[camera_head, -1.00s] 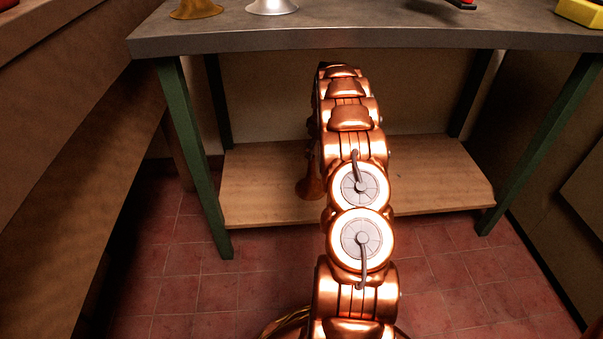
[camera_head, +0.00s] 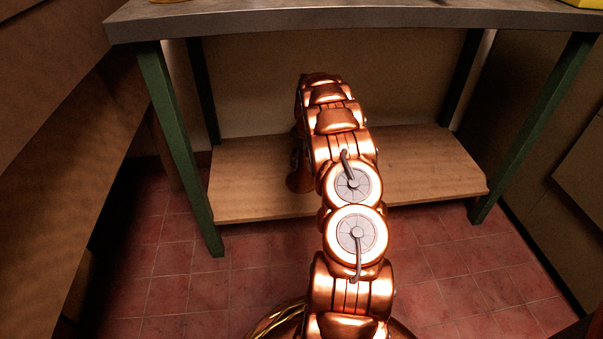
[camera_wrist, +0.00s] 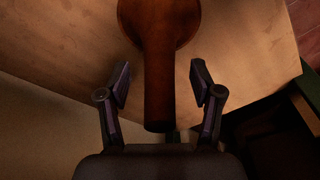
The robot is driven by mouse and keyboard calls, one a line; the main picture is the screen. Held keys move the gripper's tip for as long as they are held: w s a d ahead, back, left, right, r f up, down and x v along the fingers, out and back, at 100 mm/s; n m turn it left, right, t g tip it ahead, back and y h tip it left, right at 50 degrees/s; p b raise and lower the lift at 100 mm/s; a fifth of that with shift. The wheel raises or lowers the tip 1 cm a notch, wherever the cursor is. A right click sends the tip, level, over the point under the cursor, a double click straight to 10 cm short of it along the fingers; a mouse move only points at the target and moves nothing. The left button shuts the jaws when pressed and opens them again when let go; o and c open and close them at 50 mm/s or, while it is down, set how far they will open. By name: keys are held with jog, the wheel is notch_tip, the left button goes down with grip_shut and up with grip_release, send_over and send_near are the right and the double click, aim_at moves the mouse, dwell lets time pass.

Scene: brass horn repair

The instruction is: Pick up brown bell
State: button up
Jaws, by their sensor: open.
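The brown bell (camera_wrist: 158,60) is in the wrist view, its round flare at the top edge and its narrow neck pointing down between my fingers. In the head view a part of it (camera_head: 298,182) shows left of my arm, on the wooden lower shelf (camera_head: 250,190). My gripper (camera_wrist: 158,82) is open, one finger on each side of the neck, with a visible gap on both sides. In the head view my arm hides the gripper and most of the bell.
The grey bench top (camera_head: 400,15) runs above the shelf. Its green front legs, left (camera_head: 180,150) and right (camera_head: 530,130), flank the shelf. A brown wooden cabinet or bench stands at the left. The red tiled floor (camera_head: 260,270) is clear in front.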

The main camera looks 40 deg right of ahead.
grip_shut()
dwell(0.4)
